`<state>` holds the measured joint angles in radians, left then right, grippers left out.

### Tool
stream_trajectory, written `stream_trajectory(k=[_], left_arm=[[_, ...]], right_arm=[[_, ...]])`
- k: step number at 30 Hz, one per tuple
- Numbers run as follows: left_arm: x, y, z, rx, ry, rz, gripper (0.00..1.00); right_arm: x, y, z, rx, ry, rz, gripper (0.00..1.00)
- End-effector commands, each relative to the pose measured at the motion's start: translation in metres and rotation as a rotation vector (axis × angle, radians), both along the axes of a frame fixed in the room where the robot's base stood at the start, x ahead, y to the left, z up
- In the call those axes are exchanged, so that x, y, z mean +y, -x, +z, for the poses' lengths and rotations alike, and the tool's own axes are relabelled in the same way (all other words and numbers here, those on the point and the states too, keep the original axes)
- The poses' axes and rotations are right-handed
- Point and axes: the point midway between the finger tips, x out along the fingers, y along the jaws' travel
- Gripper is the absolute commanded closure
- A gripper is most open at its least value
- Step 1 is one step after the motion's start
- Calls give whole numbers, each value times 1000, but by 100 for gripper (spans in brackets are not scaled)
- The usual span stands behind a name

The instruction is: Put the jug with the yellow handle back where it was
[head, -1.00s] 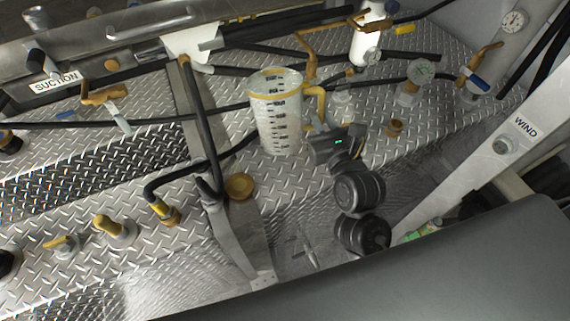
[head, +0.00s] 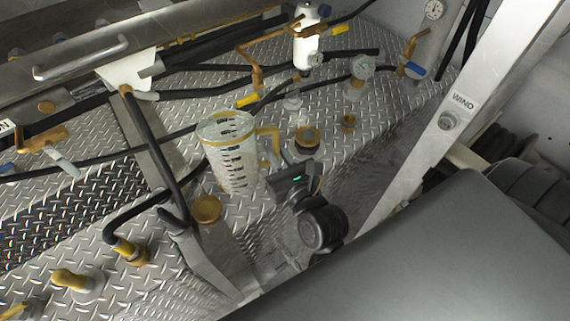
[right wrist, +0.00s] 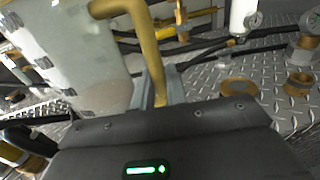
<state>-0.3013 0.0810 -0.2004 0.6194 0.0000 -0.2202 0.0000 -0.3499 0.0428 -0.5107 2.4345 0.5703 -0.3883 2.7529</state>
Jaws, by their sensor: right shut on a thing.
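The jug (head: 230,158) is clear with dark graduation marks, a yellow rim and a yellow handle (head: 270,140). It stands nearly upright, leaning slightly in the head view, over the diamond-plate deck; I cannot tell whether its base touches. My right gripper (head: 272,172) is at the handle's lower part, on the jug's right side. In the right wrist view the fingers (right wrist: 160,92) are closed around the yellow handle (right wrist: 145,45), with the jug wall (right wrist: 70,50) to the left. My left gripper is in neither view.
Brass fittings (head: 307,138), a gauge (head: 362,68) and a white cylinder (head: 307,40) stand behind and right. A slanted post (head: 430,140) bounds the right.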

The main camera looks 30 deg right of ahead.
Motion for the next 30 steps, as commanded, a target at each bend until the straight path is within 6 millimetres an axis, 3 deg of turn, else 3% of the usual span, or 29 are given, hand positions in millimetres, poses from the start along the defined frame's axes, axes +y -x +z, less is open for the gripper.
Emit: stream_trajectory(k=[3,9,19,27,30], left_arm=[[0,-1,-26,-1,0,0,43],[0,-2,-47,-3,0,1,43],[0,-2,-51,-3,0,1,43],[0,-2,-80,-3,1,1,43],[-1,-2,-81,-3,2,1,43]], right_arm=[[-20,-15,-28,-4,5,1,100],[-39,-28,-51,-3,1,0,100],[-45,-32,-57,-3,-2,1,100],[-51,-36,-93,-1,0,1,100],[-51,-36,-96,-3,-1,0,100]])
